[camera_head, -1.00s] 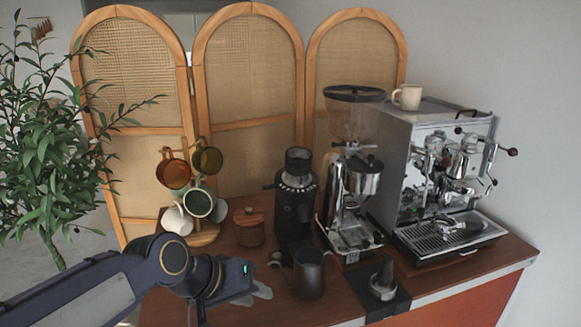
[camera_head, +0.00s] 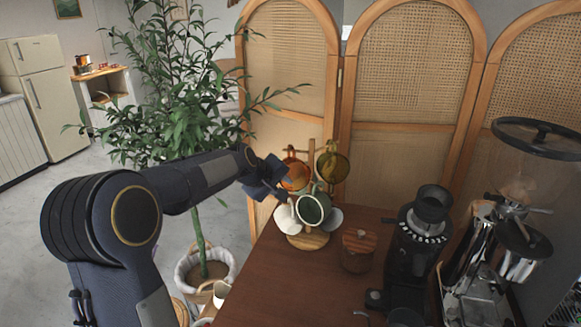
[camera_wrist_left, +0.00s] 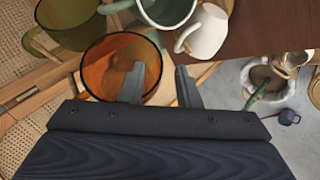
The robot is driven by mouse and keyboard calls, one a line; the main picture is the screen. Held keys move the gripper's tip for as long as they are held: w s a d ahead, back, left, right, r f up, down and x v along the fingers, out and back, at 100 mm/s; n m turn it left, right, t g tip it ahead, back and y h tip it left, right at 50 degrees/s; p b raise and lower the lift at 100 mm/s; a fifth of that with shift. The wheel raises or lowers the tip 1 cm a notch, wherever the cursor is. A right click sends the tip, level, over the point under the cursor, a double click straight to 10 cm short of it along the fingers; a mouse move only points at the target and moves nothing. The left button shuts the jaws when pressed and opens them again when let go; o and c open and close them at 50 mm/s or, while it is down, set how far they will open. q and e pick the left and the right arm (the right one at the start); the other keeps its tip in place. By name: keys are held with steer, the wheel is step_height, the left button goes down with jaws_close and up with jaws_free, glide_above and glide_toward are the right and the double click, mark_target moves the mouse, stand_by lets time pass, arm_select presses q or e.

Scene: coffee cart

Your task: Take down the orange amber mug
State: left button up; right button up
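The orange amber mug (camera_head: 297,176) is see-through and hangs on the wooden mug tree (camera_head: 312,240), at its upper left. In the left wrist view the mug (camera_wrist_left: 108,65) shows its round opening. My left gripper (camera_head: 280,182) is at the mug's left side in the head view. In the left wrist view its two fingers (camera_wrist_left: 160,84) stand apart, one overlapping the mug's rim and the other to its right. I cannot tell whether they touch it. My right gripper is not in view.
An olive amber mug (camera_head: 332,168), a green mug (camera_head: 312,208) and a white mug (camera_head: 286,219) hang close by. A lidded jar (camera_head: 358,250) and black grinder (camera_head: 418,250) stand to the right. The plant (camera_head: 180,90) is behind my arm; rattan screens (camera_head: 405,80) stand behind.

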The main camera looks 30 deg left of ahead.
arm_select(q)
steer(key=shift+w+f, duration=0.35)
steer(key=shift+w, duration=0.1)
steer(key=shift+d, duration=0.1)
steer(key=shift+s, duration=0.1)
jaws_close()
steer(key=shift+r, duration=0.15)
